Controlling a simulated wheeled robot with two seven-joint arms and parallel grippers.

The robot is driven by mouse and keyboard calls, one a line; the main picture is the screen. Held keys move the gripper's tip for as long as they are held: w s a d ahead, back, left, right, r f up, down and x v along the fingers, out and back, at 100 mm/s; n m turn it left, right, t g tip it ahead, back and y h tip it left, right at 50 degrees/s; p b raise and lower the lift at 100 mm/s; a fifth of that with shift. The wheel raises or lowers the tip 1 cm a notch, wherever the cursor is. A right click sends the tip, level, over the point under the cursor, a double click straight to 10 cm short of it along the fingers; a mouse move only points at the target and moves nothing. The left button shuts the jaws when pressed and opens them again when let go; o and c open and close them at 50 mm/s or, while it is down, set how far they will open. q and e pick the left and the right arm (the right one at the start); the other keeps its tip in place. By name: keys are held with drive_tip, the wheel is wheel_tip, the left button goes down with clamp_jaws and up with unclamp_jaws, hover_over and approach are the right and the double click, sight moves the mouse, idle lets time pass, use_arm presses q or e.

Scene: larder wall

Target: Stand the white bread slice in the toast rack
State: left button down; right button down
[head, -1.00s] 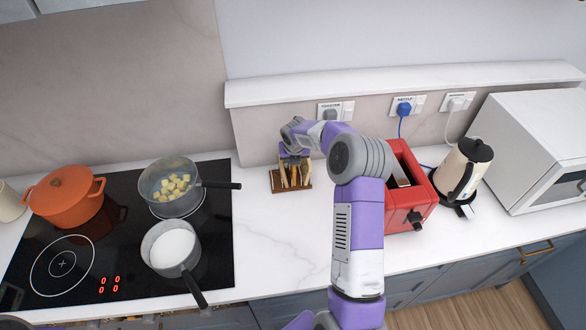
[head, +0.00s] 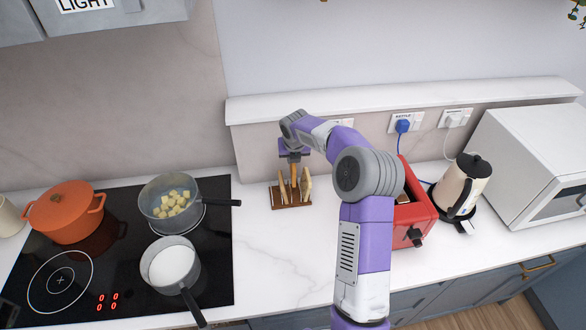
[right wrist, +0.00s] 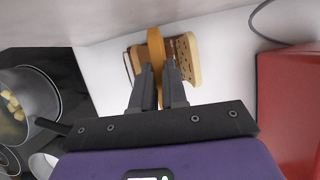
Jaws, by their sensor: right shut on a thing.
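The toast rack (head: 290,206) stands on the counter between hob and toaster, with a pale slice (head: 306,186) at its right and a browner slice (head: 282,188) at its left. My right gripper (head: 294,160) is above the rack's middle, pointing down. In the right wrist view my right gripper (right wrist: 160,78) is shut on a bread slice (right wrist: 155,45), seen edge-on with an orange-brown crust. Whether it is the white slice, and whether its lower edge is clear of the rack, I cannot tell. A holed slice (right wrist: 187,58) shows beside it. My left gripper is out of view.
The red toaster (head: 417,218) stands right of the rack, partly behind my right arm. The kettle (head: 462,185) and microwave (head: 535,150) are farther right. The hob at left holds an orange pot (head: 64,215) and two saucepans. A ledge (head: 400,96) runs behind; the counter before the rack is clear.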

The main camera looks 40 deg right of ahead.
sight(295, 176)
drive_tip(key=shift+r, duration=0.5)
drive_tip(key=shift+s+d+r+b, duration=0.1)
drive_tip(key=shift+s+r+b, duration=0.1)
drive_tip(key=shift+b, duration=0.35)
drive_tip(key=shift+s+f+n+b, duration=0.15)
drive_tip(key=shift+s+n+b, duration=0.05)
drive_tip(key=shift+n+b, duration=0.1)
wheel_tip(295, 176, down, 9)
drive_tip(key=shift+f+b, duration=0.15)
drive_tip(key=shift+b, duration=0.3)
drive_tip(key=shift+f, duration=0.15)
drive_tip(key=c, duration=1.2)
unclamp_jaws()
drive_tip(key=shift+o, duration=0.2)
